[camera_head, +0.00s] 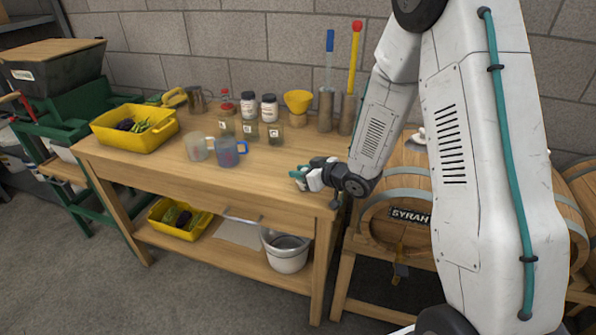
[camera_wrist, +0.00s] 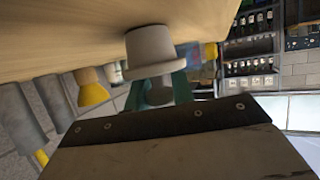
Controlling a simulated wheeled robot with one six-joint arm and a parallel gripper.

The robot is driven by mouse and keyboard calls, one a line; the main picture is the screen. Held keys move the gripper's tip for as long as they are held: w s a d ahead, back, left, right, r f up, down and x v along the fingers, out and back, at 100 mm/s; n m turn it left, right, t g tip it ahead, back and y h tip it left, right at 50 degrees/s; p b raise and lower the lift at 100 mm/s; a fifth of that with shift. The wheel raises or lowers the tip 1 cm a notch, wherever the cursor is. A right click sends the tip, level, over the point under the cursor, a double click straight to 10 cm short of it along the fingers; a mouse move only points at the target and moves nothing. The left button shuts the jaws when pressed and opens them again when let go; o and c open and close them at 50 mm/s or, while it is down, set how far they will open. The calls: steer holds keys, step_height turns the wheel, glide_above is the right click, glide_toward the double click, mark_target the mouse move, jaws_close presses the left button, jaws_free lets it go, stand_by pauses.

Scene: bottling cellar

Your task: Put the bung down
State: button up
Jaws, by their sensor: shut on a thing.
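The bung (camera_wrist: 150,48) is pale grey, with a wide round body, a flange and a narrower stem. In the wrist view it sits between the teal fingers of my gripper (camera_wrist: 160,92), which is shut on it. In the head view my gripper (camera_head: 300,178) is low over the right front part of the wooden workbench (camera_head: 270,170), and the bung is too small there to make out. The bench top (camera_wrist: 80,30) is close beside the bung in the wrist view. I cannot tell whether they touch.
A blue mug (camera_head: 230,152) and a pale mug (camera_head: 197,147) stand left of my gripper. Jars (camera_head: 249,130), a yellow funnel (camera_head: 298,101) and metal cylinders (camera_head: 326,110) stand behind. A yellow crate (camera_head: 135,142) is at the left. A barrel (camera_head: 400,200) stands right of the bench.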

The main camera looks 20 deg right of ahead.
steer(key=shift+a, duration=0.25)
steer(key=shift+f, duration=0.1)
steer(key=o, duration=1)
steer(key=shift+d, duration=0.1)
